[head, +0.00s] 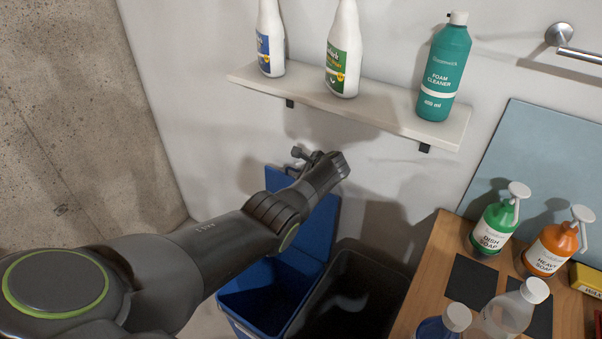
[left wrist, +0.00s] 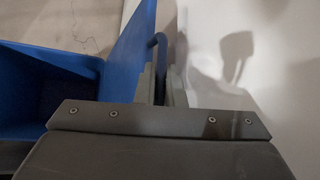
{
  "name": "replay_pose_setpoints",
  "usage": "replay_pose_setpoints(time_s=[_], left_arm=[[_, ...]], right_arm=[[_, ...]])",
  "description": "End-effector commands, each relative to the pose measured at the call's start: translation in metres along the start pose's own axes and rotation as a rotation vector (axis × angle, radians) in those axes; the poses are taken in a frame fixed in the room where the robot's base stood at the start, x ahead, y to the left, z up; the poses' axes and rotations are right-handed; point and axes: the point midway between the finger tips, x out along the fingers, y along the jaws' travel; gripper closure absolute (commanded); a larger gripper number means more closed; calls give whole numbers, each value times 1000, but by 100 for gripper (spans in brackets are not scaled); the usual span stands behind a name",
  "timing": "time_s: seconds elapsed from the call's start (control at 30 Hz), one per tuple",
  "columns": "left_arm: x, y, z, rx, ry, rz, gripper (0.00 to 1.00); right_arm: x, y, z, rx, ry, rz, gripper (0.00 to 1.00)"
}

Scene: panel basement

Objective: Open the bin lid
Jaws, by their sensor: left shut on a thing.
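The blue bin (head: 255,303) stands on the floor by the wall, and its inside shows from above. Its blue lid (head: 318,228) stands raised, near upright, at the bin's wall side. In the left wrist view the lid (left wrist: 132,50) is a steep blue panel beside the open bin (left wrist: 35,95). My left gripper (head: 305,155) is at the lid's upper edge, partly hidden by my wrist. It is shut on the lid's blue handle (left wrist: 158,42). My right gripper is out of view.
A dark open bin (head: 350,290) stands right of the blue one. A wall shelf (head: 385,122) with several bottles hangs above my gripper. A wooden table (head: 440,250) with soap bottles is at the right. A concrete wall (head: 70,110) is at the left.

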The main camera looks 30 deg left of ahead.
Motion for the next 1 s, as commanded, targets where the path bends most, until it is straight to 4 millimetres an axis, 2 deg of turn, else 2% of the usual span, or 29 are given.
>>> replay_pose_setpoints(time_s=[0.07, 0.1, 0.27, 0.67, 1.0], left_arm=[[0, 1, 0, -1, 1, 2, 100], [0, 1, 0, -1, 2, 2, 89], [1, 1, -1, 0, 2, 3, 70], [-3, 3, -2, 2, 4, 5, 70], [-45, 0, -1, -1, 5, -1, 70]], right_arm=[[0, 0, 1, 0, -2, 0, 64], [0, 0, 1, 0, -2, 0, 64], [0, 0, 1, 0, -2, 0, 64], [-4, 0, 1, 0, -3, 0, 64], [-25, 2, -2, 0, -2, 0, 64]])
